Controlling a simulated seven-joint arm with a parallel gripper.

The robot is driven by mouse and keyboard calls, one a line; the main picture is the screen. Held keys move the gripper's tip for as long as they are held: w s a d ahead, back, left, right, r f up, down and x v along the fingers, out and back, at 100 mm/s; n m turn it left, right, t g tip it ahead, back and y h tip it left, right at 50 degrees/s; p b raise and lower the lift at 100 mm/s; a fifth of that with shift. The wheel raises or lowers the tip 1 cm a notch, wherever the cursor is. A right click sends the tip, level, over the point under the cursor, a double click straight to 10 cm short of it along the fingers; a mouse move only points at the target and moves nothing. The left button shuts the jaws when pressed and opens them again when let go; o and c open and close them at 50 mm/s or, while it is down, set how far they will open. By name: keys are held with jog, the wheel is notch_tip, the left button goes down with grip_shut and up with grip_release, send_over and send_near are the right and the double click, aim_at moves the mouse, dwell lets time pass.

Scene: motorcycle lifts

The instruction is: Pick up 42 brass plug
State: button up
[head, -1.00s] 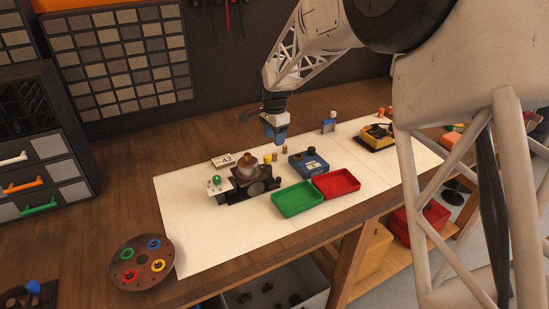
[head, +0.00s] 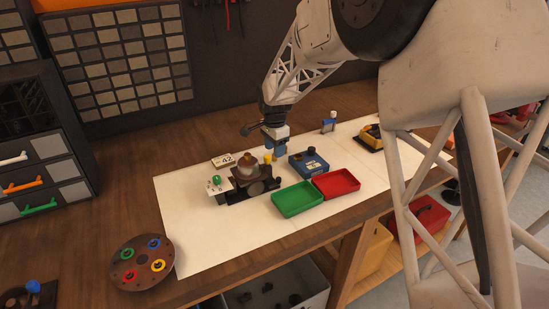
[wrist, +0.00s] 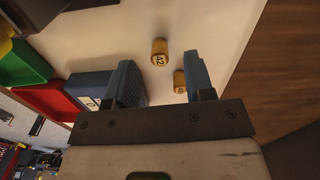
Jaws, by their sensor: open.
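In the wrist view a brass plug marked 42 (wrist: 160,52) stands on the pale mat, just beyond the fingertips and between their lines. A second brass plug (wrist: 180,82) is nearer, beside the right finger; its mark is hard to read. My gripper (wrist: 160,68) is open, with a blue finger on each side and nothing held between them. A yellow-topped piece (head: 267,157) shows just left of the fingers.
A card reading 42 (head: 224,160) lies by a dark fixture (head: 247,178). A blue box (head: 308,163), green tray (head: 297,200) and red tray (head: 337,184) stand right of and in front of the gripper. The mat's front left (head: 215,235) is clear.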

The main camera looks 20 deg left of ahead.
jog(key=shift+f, duration=1.55)
jog(key=shift+c, duration=0.5)
grip_shut()
jog(key=shift+r, duration=0.15)
jog(key=shift+r, duration=0.85)
jog(key=shift+s+d+r, duration=0.1)
jog(key=shift+s+r, duration=0.1)
jog(key=shift+r, duration=0.65)
jog(key=s+d, duration=0.2)
jog(key=s, duration=0.2)
jog(key=s+d+r, duration=0.1)
jog(key=s+d, duration=0.2)
jog(key=s, duration=0.2)
jog(key=s+d, duration=0.3)
jog(key=s, duration=0.1)
jog(key=shift+s+r, duration=0.15)
jog(key=shift+s, duration=0.1)
